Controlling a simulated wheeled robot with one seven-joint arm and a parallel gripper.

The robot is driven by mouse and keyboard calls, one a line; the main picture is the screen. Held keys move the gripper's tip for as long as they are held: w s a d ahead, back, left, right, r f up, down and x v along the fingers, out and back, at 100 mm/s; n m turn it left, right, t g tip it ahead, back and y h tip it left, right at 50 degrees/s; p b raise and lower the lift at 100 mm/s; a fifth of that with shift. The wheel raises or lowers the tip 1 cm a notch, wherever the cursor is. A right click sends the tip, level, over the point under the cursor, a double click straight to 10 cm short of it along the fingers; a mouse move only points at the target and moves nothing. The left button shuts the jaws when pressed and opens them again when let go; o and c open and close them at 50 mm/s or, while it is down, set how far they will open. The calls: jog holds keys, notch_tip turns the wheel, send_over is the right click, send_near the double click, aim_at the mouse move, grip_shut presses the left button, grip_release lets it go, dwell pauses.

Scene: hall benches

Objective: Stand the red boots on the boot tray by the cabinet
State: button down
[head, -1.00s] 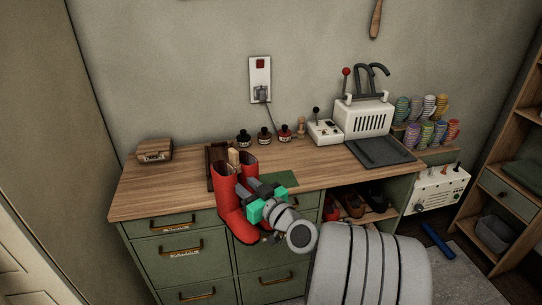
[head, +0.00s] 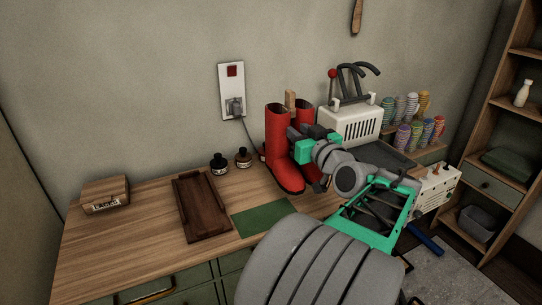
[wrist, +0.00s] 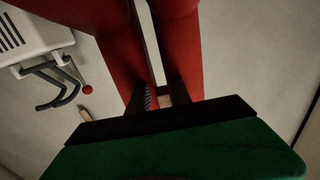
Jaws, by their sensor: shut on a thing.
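The pair of red boots (head: 278,135) is upright in the head view, in front of the worktop's right part. My gripper (head: 304,145) is shut on the pair from the right. A light wooden piece (head: 290,100) shows between the boot tops. In the wrist view the red boot shafts (wrist: 120,45) rise on both sides of my dark fingers (wrist: 162,100). The boots seem held clear of the worktop, but the gap is hard to judge. A dark brown wooden tray (head: 188,198) lies empty on the worktop; I cannot tell whether it is the boot tray.
The wooden worktop (head: 130,240) carries a small box (head: 105,195), ink bottles (head: 219,163), a green mat (head: 262,217) and a white machine (head: 350,125). Coloured cups (head: 405,135) stand behind right. An open shelf (head: 480,220) is at far right. The worktop's left part is mostly clear.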

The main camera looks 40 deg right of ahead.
aim_at(279, 148)
jog(key=w+f, duration=0.2)
jog(key=w+d+f, duration=0.1)
jog(key=w+f, duration=0.2)
jog(key=w+d+f, duration=0.1)
jog(key=w+f, duration=0.1)
jog(key=w, duration=0.1)
jog(key=shift+d+f, duration=0.2)
notch_tip(279, 148, down, 3)
jog(key=shift+d+f, duration=0.1)
jog(key=c, duration=1.6)
grip_release()
jog(key=shift+f, duration=0.2)
jog(key=o, duration=0.4)
jog(key=shift+r, duration=0.1)
jog(key=shift+o, duration=0.2)
